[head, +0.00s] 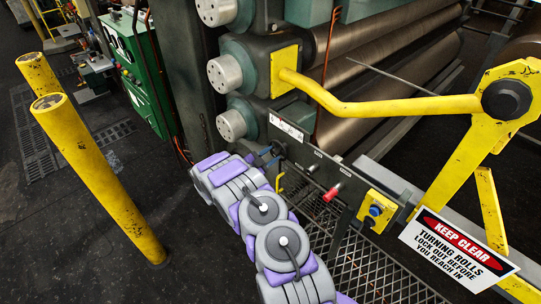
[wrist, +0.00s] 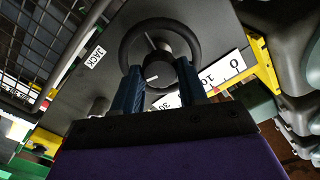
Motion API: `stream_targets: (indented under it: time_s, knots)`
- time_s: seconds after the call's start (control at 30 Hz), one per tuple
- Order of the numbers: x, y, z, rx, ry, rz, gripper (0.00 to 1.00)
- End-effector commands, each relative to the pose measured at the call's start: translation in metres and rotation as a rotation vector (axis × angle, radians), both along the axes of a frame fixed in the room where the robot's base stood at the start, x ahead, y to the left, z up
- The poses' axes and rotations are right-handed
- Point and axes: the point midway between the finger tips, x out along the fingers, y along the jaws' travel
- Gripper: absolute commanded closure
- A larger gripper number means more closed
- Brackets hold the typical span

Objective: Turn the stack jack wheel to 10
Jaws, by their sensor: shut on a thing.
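The stack jack wheel (wrist: 160,23) is a black round handwheel with a dark hub, on a dark panel labelled JACK (wrist: 95,57) in the wrist view. My gripper (wrist: 159,84) has its two blue fingers on either side of the hub, shut on the wheel. A white scale strip (wrist: 232,65) beside the wheel shows 0 and 10, with higher numbers partly hidden behind a finger. A pale mark shows on the hub; its reading cannot be told. In the head view my gripper (head: 267,154) is at the panel (head: 315,155) and mostly hides the wheel.
A red-handled control (head: 332,192) and a yellow box with a blue button (head: 376,211) sit to the right. Rolls (head: 390,60), a yellow bar (head: 390,106) and a warning sign (head: 458,248) stand close by. Yellow posts (head: 95,170) stand left; floor between is clear.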

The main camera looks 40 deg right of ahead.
Motion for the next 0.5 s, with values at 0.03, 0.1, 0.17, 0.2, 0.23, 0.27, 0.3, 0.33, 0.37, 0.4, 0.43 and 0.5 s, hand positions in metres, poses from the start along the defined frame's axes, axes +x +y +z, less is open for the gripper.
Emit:
stream_targets:
  time_s: [0.03, 0.1, 0.17, 0.2, 0.23, 0.27, 0.3, 0.33, 0.37, 0.4, 0.43, 0.5]
  knots:
    - [-0.0006, 0.0015, -0.0048, 0.007, 0.01, 0.002, 0.88]
    - [-0.0006, 0.0015, -0.0049, 0.007, 0.013, 0.002, 0.88]
    - [-0.0007, 0.0014, -0.0048, 0.007, 0.015, 0.002, 0.88]
    - [-0.0008, 0.0013, -0.0049, 0.007, 0.015, 0.002, 0.88]
    - [-0.0008, 0.0013, -0.0049, 0.007, 0.015, 0.002, 0.88]
    - [-0.0008, 0.0013, -0.0049, 0.007, 0.015, 0.002, 0.88]
    - [-0.0008, 0.0013, -0.0049, 0.007, 0.014, 0.002, 0.88]
    - [-0.0007, 0.0014, -0.0048, 0.007, 0.014, 0.002, 0.88]
    - [-0.0007, 0.0014, -0.0048, 0.007, 0.014, 0.002, 0.88]
    - [-0.0008, 0.0013, -0.0048, 0.007, 0.014, 0.002, 0.88]
    - [-0.0008, 0.0013, -0.0048, 0.007, 0.014, 0.002, 0.88]
    - [-0.0008, 0.0011, -0.0044, 0.006, 0.014, 0.002, 0.51]
